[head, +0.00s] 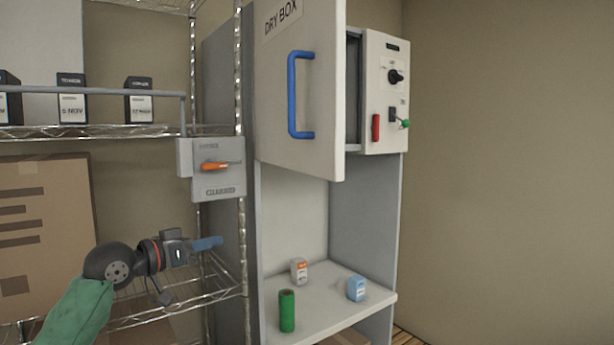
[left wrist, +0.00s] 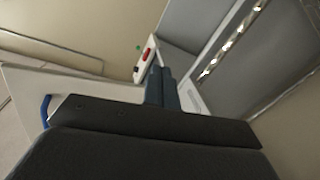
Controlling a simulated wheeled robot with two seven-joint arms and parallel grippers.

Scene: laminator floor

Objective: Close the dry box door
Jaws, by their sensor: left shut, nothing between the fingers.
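The dry box door (head: 280,110) is a white panel lettered "DRY BOX" with a blue handle (head: 291,95). It stands open, swung out on its left side, with a gap between it and the control panel (head: 385,92) on the right. My left gripper (head: 214,243) is shut and empty, low and left of the door, in front of the wire rack. In the left wrist view, its fingers (left wrist: 161,87) point toward the box, and the blue handle (left wrist: 46,110) shows at the left edge. My right gripper is in neither view.
A grey guard switch box (head: 217,168) with an orange lever hangs on the wire rack left of the door. Below the door, a shelf (head: 345,318) holds a green cylinder (head: 287,311), a blue box (head: 356,289) and a small white-orange box (head: 299,271). A cardboard box (head: 45,240) is at left.

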